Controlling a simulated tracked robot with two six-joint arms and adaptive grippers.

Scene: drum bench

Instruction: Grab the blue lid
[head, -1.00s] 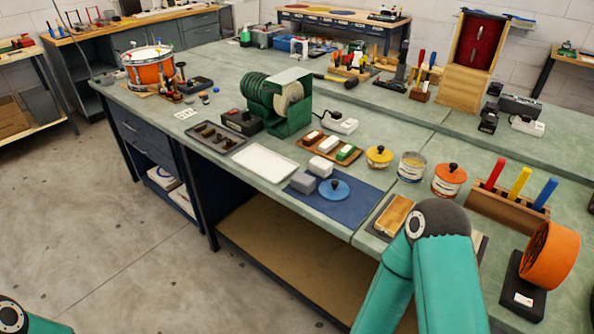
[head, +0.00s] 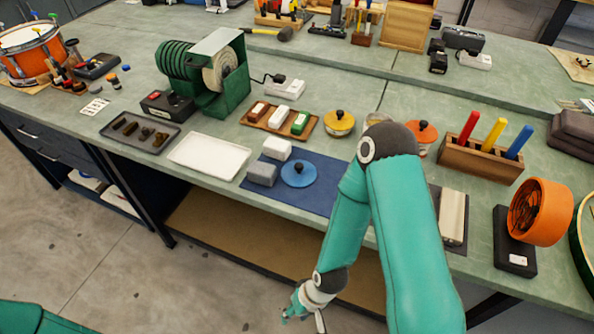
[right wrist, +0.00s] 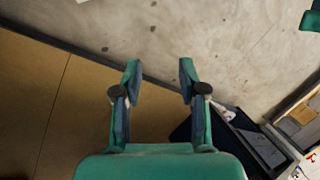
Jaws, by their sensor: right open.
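The blue lid (head: 299,174) with a dark round knob lies on a dark blue mat (head: 315,201) near the front edge of the bench in the head view. My right gripper (head: 303,312) hangs in front of the bench, below the level of its top and well apart from the lid. In the right wrist view the right gripper (right wrist: 160,75) has its two fingers spread with nothing between them, facing the floor. The lid does not show in that view. My left gripper is out of view; only a teal part of my left arm shows at the bottom left.
Grey (head: 262,174) and white (head: 277,149) blocks sit just left of the lid. A white tray (head: 209,156) lies farther left. A yellow lid (head: 339,122) and an orange lid (head: 422,131) stand behind. The bench's lower shelf (head: 235,236) is beneath. My right arm covers part of the bench.

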